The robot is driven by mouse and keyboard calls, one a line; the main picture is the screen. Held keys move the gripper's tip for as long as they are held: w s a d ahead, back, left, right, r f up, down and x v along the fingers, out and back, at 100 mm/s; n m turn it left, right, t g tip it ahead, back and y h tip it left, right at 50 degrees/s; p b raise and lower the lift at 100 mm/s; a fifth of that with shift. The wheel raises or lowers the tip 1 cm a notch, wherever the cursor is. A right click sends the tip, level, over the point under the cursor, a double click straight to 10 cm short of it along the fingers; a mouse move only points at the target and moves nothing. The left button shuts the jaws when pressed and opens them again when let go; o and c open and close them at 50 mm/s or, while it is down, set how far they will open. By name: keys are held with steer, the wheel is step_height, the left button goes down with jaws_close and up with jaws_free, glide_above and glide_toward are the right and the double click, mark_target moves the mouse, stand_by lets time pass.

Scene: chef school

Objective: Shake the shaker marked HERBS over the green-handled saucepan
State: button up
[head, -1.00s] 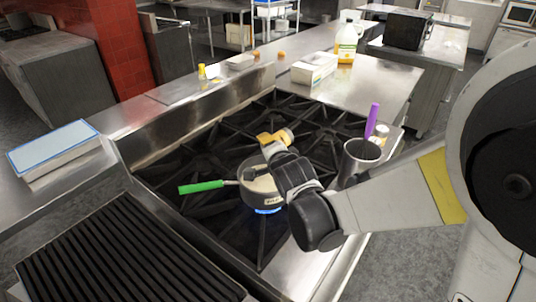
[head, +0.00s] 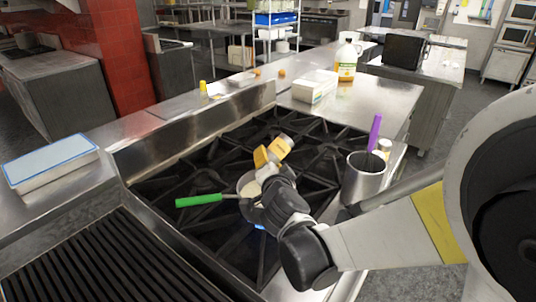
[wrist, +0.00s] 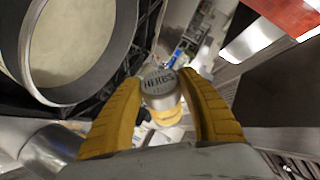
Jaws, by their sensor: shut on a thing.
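The shaker marked HERBS (wrist: 159,84) is between the yellow fingers of my gripper (wrist: 160,108) in the wrist view; its grey lid with the lettering faces that camera. In the head view my gripper (head: 267,156) is shut on the shaker (head: 281,147), which is tilted and held above the burner grates, by the saucepan's far right side. The green-handled saucepan (head: 247,183) sits on a burner with its green handle (head: 198,200) pointing left. My wrist hides much of it. The wrist view shows its rim and pale contents (wrist: 70,40) at upper left.
A metal container (head: 364,180) with a purple-handled tool (head: 374,132) stands right of the grates, with another small shaker (head: 384,147) behind it. A white box (head: 314,86) and a jug (head: 346,62) stand at the back. A blue-topped tray (head: 52,160) lies far left.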

steer(key=shift+r+p, duration=0.25)
steer(key=shift+p, duration=0.05)
steer(key=shift+r+b, duration=0.1)
steer(key=shift+b, duration=0.3)
steer(key=shift+f, duration=0.2)
stand_by(1.3)
